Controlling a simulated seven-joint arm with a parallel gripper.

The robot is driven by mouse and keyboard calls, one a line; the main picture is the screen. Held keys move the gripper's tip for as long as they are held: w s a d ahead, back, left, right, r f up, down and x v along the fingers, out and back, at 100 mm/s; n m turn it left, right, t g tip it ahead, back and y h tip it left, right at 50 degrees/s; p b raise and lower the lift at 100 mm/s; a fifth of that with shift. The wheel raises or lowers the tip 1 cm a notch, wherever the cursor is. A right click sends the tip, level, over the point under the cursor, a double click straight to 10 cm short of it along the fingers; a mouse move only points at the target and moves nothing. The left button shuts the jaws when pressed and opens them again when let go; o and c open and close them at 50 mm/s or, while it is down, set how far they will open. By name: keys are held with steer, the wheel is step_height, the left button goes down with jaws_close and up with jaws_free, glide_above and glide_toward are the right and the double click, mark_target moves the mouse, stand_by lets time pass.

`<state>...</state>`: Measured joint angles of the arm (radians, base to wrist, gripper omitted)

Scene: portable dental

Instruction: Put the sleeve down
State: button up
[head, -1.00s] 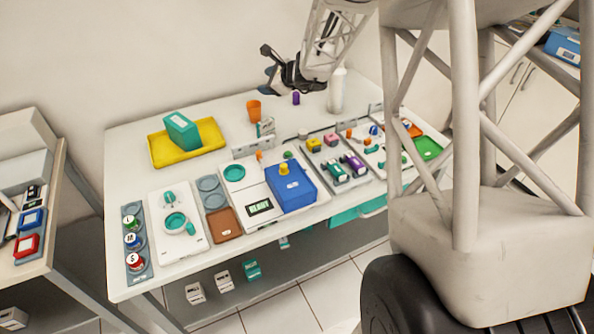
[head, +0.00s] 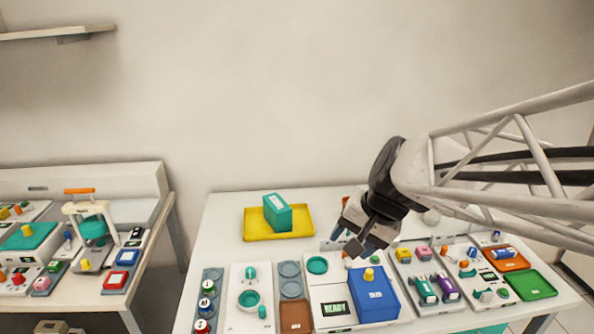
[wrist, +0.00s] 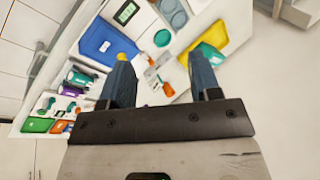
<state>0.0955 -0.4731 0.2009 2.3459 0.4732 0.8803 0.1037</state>
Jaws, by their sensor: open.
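My gripper (head: 358,240) is above the middle of the white table, with its fingers pointing down and to the left. In the wrist view my gripper (wrist: 162,72) has its two blue-grey fingers well apart, with nothing held between them. I cannot pick out the sleeve for certain in either current view. An orange cup (wrist: 168,90) shows beyond the gap between the fingers. In the head view my wrist hides most of that back part of the table.
A yellow tray (head: 262,238) with a teal box (head: 277,212) is at the back left. A blue box (head: 374,294) stands at the front middle. Small parts and an orange tray (head: 503,258) and green tray (head: 530,285) crowd the right. A second bench (head: 150,215) stands left.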

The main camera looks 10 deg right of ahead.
steer(key=s+d+n+h, duration=0.2)
steer(key=s+n+h, duration=0.2)
steer(key=s, duration=0.8)
steer(key=shift+d+f+n, duration=0.3)
steer(key=shift+d+n, duration=0.05)
steer(key=shift+n, duration=0.25)
